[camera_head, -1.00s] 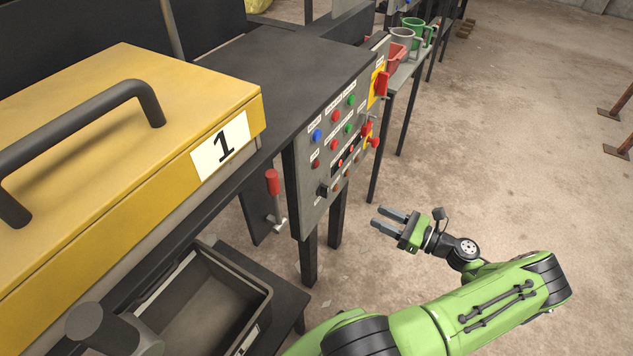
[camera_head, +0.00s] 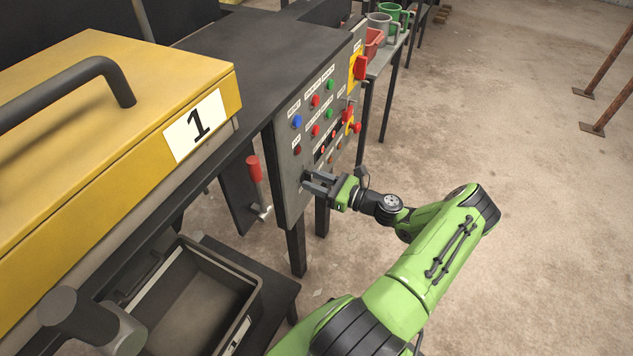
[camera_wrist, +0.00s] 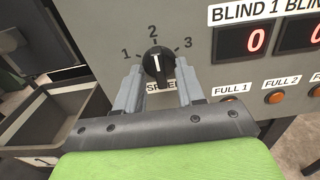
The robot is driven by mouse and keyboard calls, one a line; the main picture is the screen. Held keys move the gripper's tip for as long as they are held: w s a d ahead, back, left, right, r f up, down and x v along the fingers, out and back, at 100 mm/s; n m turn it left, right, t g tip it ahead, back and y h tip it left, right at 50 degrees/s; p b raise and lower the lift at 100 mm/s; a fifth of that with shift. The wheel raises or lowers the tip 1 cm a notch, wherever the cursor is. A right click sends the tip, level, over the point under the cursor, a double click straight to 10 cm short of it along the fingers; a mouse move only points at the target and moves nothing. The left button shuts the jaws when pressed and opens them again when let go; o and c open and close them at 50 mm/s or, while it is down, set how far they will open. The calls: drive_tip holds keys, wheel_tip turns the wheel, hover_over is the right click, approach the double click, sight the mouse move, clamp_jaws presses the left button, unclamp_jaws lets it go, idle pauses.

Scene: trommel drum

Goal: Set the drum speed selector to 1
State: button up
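The drum speed selector (camera_wrist: 157,64) is a black knob with a white pointer line on the grey control panel (camera_wrist: 100,22). In the wrist view its line points up, about at the 2, with 1 to the left and 3 to the right. My gripper (camera_wrist: 158,86) is open, with one finger on each side of the knob's lower part. I cannot tell whether the fingers touch it. A label under the knob is partly hidden. In the head view my gripper (camera_head: 308,182) is at the panel's lower left, and its fingers mostly hide the knob.
The panel carries blue, red and green buttons, red displays (camera_wrist: 256,41) and orange buttons (camera_wrist: 228,99). A red-handled lever (camera_head: 255,170) hangs left of the panel. A dark bin (camera_head: 190,300) stands lower left.

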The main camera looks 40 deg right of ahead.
drive_tip(key=shift+c, duration=0.4)
clamp_jaws()
drive_tip(key=shift+n, duration=0.3)
drive_tip(key=n+b, duration=0.2)
drive_tip(key=n, duration=0.9)
drive_tip(key=shift+d, duration=0.1)
drive_tip(key=shift+n, duration=0.3)
drive_tip(key=shift+o, duration=0.4)
unclamp_jaws()
